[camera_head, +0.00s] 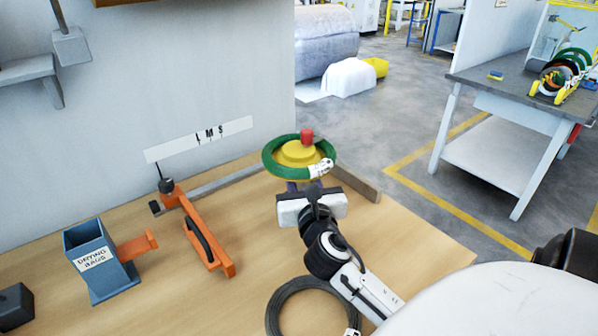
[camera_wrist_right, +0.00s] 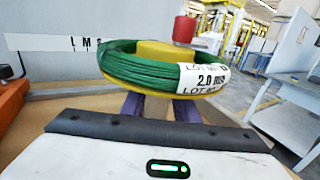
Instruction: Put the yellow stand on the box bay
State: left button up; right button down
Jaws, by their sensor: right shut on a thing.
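The yellow stand (camera_head: 298,152) is at the far side of the wooden table, with a red knob (camera_head: 306,136) on top and a green coil (camera_head: 270,160) around it. In the right wrist view the stand's yellow top (camera_wrist_right: 150,50) shows inside the coil, which has a white "2.0" label. My right gripper (camera_head: 305,186) is below the coil, its purple fingers shut on the stand's lower part, which is mostly hidden. Whether the stand touches the table is unclear. My left gripper is out of view. I cannot identify the box bay.
An orange tool (camera_head: 200,235), a blue "drying bags" holder (camera_head: 100,262) and a dark wire coil (camera_head: 290,305) lie on the table. A low rail (camera_head: 225,181) runs behind. A strip marked L M S (camera_head: 200,139) is on the wall. A grey workbench (camera_head: 500,95) with coils stands right.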

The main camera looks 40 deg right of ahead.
jog(key=shift+r, duration=0.1)
jog(key=c, duration=1.4)
grip_release()
jog(key=shift+f, duration=0.2)
jog(key=shift+r, duration=0.2)
jog(key=b+v, duration=0.1)
jog(key=v, duration=1.1)
jog(key=shift+f, duration=0.1)
